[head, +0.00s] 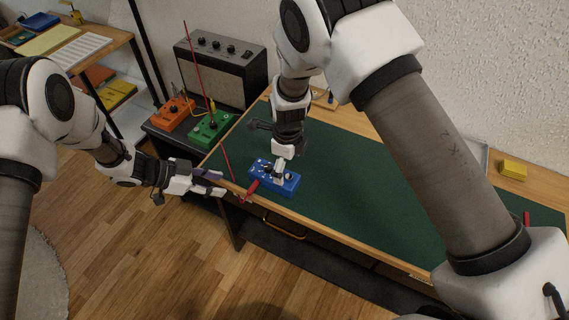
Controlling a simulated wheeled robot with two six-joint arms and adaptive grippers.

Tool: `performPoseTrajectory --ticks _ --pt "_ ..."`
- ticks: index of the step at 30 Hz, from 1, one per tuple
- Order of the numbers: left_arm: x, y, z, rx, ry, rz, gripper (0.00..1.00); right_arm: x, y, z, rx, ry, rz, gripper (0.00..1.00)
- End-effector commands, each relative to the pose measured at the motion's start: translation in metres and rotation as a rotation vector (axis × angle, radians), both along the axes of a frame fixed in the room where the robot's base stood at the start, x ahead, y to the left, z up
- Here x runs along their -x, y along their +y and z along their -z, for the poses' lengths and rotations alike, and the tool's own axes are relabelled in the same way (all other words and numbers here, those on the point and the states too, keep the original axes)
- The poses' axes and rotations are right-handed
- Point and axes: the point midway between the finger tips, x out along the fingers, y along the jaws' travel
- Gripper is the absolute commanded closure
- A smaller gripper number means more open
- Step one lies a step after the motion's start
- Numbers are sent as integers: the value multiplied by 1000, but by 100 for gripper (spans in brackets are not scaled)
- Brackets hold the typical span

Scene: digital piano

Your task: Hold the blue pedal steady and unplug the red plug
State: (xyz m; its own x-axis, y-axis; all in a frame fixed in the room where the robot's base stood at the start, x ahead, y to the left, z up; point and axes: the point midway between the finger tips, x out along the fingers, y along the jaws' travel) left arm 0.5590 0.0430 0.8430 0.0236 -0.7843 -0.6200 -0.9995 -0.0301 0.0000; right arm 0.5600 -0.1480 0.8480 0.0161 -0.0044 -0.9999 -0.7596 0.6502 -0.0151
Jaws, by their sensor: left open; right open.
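The blue pedal (263,169) sits on the green mat near the table's left front corner. The red plug (251,188) is at the pedal's left front side, and a red cable (228,162) shows beside it. My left gripper (222,182) is open, just left of the red plug at the table's edge, and looks empty. My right gripper (281,168) is open and points down over the blue pedal; its fingers hide part of the pedal's top. I cannot tell whether they touch it.
A green pedal (211,127) and an orange pedal (172,111) stand on a dark surface behind, before an amplifier (222,68). The green mat (350,190) is clear to the right. A yellow block (513,169) lies at the table's far right.

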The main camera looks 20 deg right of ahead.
Motion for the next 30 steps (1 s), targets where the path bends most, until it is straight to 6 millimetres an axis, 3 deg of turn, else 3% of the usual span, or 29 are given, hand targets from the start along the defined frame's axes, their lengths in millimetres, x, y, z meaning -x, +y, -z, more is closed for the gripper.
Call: performPoseTrajectory --ticks 5,15,25,26,30 --pt "0 0 0 0 0 0 58 0 7 7 -4 18 63 6" --pt "0 0 0 0 0 0 58 0 7 65 -3 19 60 6" --pt "0 0 0 0 0 0 58 0 6 75 -3 15 59 6" --pt "0 0 0 0 0 0 58 0 6 75 -3 15 59 10" --pt "0 0 0 0 0 0 58 0 6 75 -3 15 59 59"
